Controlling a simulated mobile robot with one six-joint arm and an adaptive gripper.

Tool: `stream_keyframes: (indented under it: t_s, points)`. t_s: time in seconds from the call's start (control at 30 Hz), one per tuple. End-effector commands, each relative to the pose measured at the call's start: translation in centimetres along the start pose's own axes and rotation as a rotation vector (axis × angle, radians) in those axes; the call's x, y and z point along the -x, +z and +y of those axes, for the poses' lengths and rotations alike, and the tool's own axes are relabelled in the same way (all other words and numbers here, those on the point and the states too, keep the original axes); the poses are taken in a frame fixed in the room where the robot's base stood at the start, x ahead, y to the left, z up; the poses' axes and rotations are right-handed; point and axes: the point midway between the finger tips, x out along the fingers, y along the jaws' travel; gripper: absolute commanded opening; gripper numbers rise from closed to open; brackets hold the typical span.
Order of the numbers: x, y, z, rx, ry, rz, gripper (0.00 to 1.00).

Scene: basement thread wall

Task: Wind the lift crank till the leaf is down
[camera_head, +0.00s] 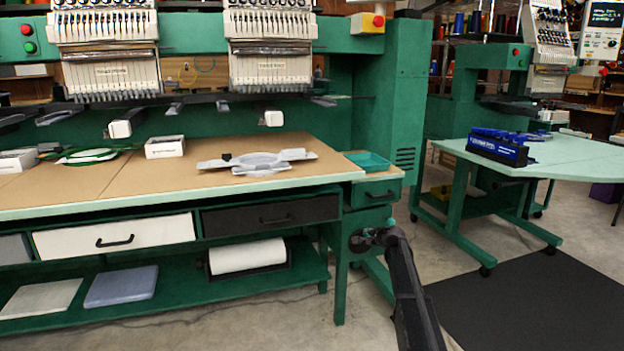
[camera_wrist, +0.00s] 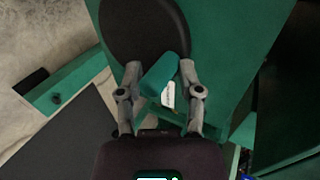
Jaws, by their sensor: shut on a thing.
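The lift crank shows in the wrist view as a dark round disc (camera_wrist: 143,28) with a teal grip (camera_wrist: 163,75) that bears a white label. My gripper (camera_wrist: 160,72) is shut on this grip, with one finger on each side of it. In the head view my gripper (camera_head: 377,236) is at the right end of the green workbench, below its top and beside the front leg. The crank is mostly hidden there behind my gripper and arm. I cannot tell for certain which surface is the leaf; a short brown end section (camera_head: 357,158) adjoins the worktop and looks level.
The brown worktop (camera_head: 200,190) carries grey hoop parts (camera_head: 262,162) and a white box (camera_head: 165,146). A pale green table (camera_head: 573,157) with a blue rack (camera_head: 497,147) stands right. A black mat (camera_head: 550,300) covers the floor there.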

Motion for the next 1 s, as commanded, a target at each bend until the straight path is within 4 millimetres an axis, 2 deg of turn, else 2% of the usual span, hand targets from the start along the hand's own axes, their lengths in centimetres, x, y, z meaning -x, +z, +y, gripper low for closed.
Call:
stream_keyframes:
  t_s: [0.47, 0.8, 0.83, 0.87, 0.9, 1.0]
  points:
    - [-0.6, 3.5, 1.6, 0.005, 0.009, -0.003, 0.00]
    - [-0.6, 3.5, 1.6, 0.002, 0.009, 0.002, 0.00]
    - [-0.6, 3.4, 1.6, 0.002, 0.009, 0.003, 0.50]
    - [-0.6, 3.4, 1.6, 0.002, 0.009, 0.003, 0.59]
    - [-0.6, 3.4, 1.6, 0.002, 0.009, 0.003, 0.63]
    - [-0.7, 3.5, 1.5, 0.002, 0.007, 0.003, 0.63]
